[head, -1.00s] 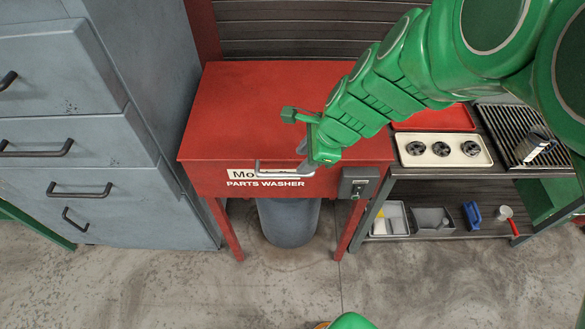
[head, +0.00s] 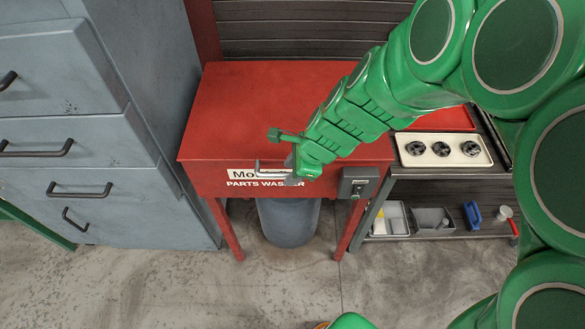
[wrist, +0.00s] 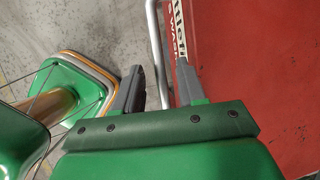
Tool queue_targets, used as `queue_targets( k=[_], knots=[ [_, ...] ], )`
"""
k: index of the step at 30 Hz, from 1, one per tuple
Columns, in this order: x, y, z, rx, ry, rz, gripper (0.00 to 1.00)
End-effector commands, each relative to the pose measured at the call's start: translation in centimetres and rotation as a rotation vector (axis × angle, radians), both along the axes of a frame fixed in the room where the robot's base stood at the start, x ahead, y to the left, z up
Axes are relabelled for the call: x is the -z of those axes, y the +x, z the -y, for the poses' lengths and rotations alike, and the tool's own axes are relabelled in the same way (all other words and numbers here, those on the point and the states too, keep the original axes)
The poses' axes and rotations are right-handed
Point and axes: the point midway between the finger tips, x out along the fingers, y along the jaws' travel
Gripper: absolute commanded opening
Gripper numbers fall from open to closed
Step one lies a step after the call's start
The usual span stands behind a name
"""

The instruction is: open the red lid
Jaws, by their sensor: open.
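The red lid (head: 262,115) is the flat top of a parts washer and looks closed. A pale metal bar handle (head: 259,168) sticks out at its front edge, partly hidden by my gripper (head: 291,170). In the wrist view my gripper (wrist: 161,82) is open, and the handle bar (wrist: 153,35) runs between its two fingers. The bar appears apart from both fingers, nearer the right one. The red washer surface (wrist: 255,75) fills the right side of that view.
A grey drawer cabinet (head: 60,125) stands close on the left. On the right are a dark switch box (head: 358,184), a shelf unit and a white tray (head: 444,161) with metal parts. A grey bin (head: 288,222) stands under the washer. Concrete floor (head: 200,290) in front is mostly clear.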

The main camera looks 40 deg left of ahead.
Motion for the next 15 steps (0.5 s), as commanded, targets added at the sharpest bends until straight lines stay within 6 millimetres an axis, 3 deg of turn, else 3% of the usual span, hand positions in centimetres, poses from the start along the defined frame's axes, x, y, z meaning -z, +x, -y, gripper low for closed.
queue_targets(
  k=[2,10,15],
  knots=[
    [-0.01,0.01,0.00,0.000,0.000,0.000,0.40],
    [-0.02,0.02,0.00,0.000,0.000,0.000,0.00],
    [0.00,0.00,0.02,0.000,0.000,0.000,0.00]
  ],
)
